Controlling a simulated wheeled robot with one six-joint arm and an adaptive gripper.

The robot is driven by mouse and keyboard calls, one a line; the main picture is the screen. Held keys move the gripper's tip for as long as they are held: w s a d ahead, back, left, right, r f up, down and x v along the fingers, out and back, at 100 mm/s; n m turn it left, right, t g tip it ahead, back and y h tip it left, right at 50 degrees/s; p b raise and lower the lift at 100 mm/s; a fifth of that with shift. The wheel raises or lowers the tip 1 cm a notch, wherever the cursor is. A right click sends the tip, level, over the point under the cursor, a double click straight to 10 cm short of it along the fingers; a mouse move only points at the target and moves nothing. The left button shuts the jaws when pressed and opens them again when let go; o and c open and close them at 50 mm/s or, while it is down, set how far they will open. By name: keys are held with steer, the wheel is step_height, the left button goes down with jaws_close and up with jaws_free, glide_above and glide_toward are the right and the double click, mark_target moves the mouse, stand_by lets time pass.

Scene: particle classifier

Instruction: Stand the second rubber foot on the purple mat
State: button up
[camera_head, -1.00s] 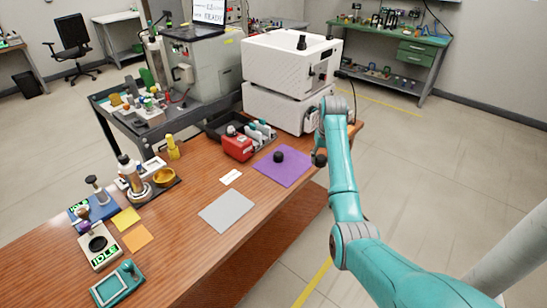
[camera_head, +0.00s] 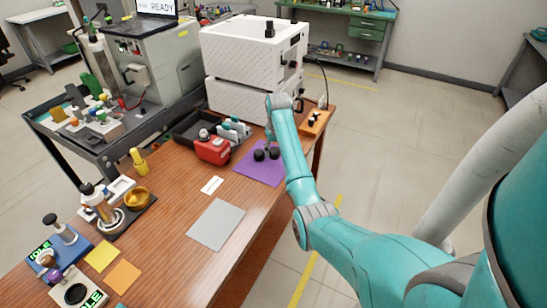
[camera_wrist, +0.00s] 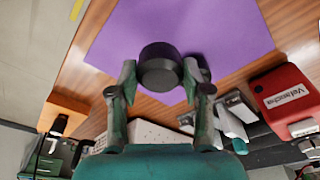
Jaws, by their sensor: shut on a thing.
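The purple mat (camera_head: 262,172) lies on the wooden table in front of the white machine. One black rubber foot (camera_head: 259,155) stands on it. The second black rubber foot (camera_head: 274,153) is just to its right, at my gripper (camera_head: 273,146). In the wrist view my gripper (camera_wrist: 160,77) is shut on the second foot (camera_wrist: 160,65), a short round dark piece, over the purple mat (camera_wrist: 220,30). A dark shape behind the right finger may be the first foot, mostly hidden. I cannot tell whether the held foot touches the mat.
A red box (camera_head: 212,150) and a dark tray (camera_head: 185,128) stand left of the mat. The white machine (camera_head: 250,60) rises behind it. A grey sheet (camera_head: 216,224) lies nearer on the table. An orange block (camera_head: 316,122) sits at the right edge.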

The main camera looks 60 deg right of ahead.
mark_target(275, 157)
steer(key=shift+f, duration=1.9)
steer(key=o, duration=1.2)
steer(key=shift+f, duration=0.1)
steer(key=r, duration=0.4)
steer(key=s+r, duration=0.1)
steer(key=r, duration=0.3)
steer(key=a+r, duration=0.1)
steer(key=r, duration=0.3)
steer(key=shift+s+a, duration=0.1)
steer(key=shift+s, duration=0.1)
